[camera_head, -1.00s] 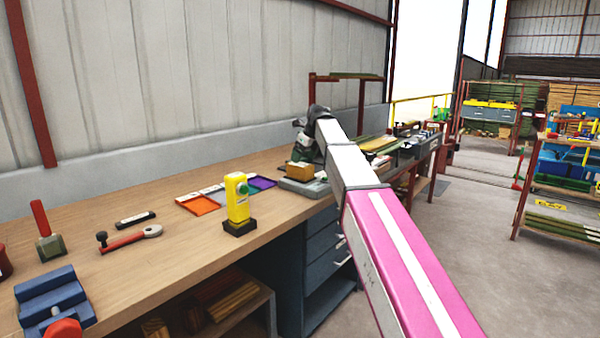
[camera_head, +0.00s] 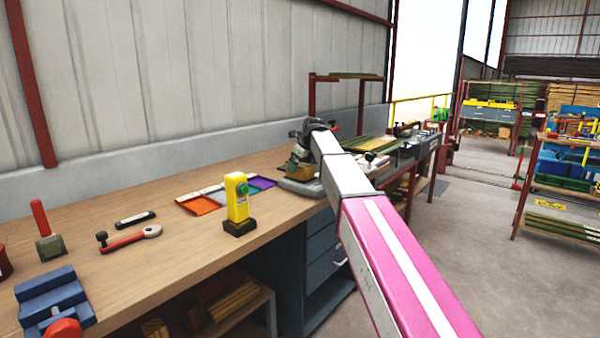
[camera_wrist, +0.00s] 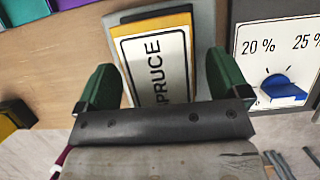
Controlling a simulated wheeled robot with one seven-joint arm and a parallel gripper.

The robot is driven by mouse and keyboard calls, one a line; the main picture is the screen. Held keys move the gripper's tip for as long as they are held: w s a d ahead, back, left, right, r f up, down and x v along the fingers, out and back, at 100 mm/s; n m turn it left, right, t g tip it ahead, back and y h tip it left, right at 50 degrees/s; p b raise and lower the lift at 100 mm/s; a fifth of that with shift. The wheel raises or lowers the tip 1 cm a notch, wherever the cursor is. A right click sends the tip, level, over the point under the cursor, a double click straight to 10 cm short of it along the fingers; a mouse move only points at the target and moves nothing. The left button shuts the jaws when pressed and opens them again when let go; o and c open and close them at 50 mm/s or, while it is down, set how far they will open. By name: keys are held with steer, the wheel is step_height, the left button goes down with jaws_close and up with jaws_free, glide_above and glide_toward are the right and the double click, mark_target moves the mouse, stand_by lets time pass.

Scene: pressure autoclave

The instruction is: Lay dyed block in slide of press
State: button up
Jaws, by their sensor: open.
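A yellow-tan block (camera_wrist: 123,20) with a white label reading SPRUCE lies on a grey base (camera_wrist: 202,25) in the wrist view. My gripper (camera_wrist: 162,80) is open, its green fingers on either side of the label, with gaps showing; the near end of the block is hidden behind the gripper body. In the head view, my gripper (camera_head: 303,150) is down over the grey base (camera_head: 300,188) on the bench, largely covering the block. I cannot tell which part here is the slide of the press, and no dye colour is clear on the block.
A white panel (camera_wrist: 270,40) with percent marks and a blue knob stands right of the block.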

steer(key=shift+f, duration=0.15)
steer(key=c, duration=1.2)
